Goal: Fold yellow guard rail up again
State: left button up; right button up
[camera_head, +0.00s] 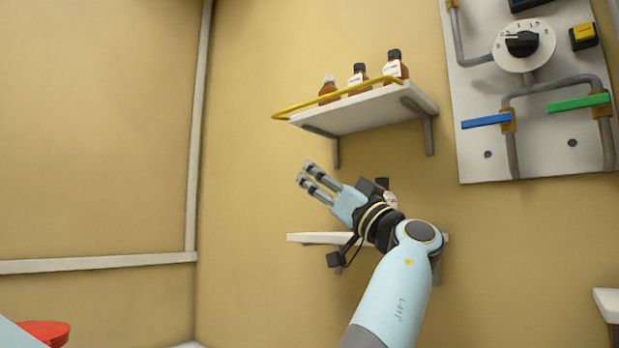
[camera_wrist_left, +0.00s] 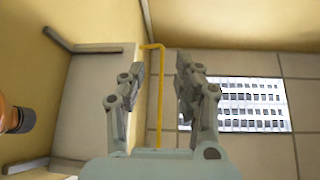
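The yellow guard rail (camera_head: 335,97) runs along the front edge of the upper white shelf (camera_head: 365,112). It sits low, close to the shelf's top, and its left end sticks out past the shelf corner. My left gripper (camera_head: 306,172) is below the upper shelf, pointing up and left, open and empty. In the left wrist view the rail (camera_wrist_left: 157,90) shows beyond and between the spread fingers (camera_wrist_left: 158,75), next to the shelf (camera_wrist_left: 98,95). In the head view the fingertips are apart from the rail. My right gripper is not in view.
Several brown bottles (camera_head: 360,78) stand on the upper shelf behind the rail. A lower shelf (camera_head: 310,238) with a bottle (camera_head: 391,200) is partly hidden by my left arm. A panel with pipes and a dial (camera_head: 525,45) hangs at right. The wall left of the shelves is clear.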

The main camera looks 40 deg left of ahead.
aim_at(308, 103)
pick_arm(q)
jog(key=d+r+n+g+y, duration=0.1)
jog(key=d+r+n+y, duration=0.2)
jog(key=r, duration=0.6)
jog(key=shift+m, duration=0.6)
jog(key=p+x, duration=0.3)
jog(key=x, duration=0.2)
jog(key=p+x, duration=0.2)
jog(key=x, duration=0.1)
jog(key=shift+w+d+p, duration=0.1)
jog(key=shift+w+p, duration=0.2)
jog(key=shift+w+a+r+p, duration=0.1)
jog(key=shift+a+r+p, duration=0.3)
jog(key=shift+a, duration=0.2)
jog(key=shift+c, duration=0.2)
grip_shut()
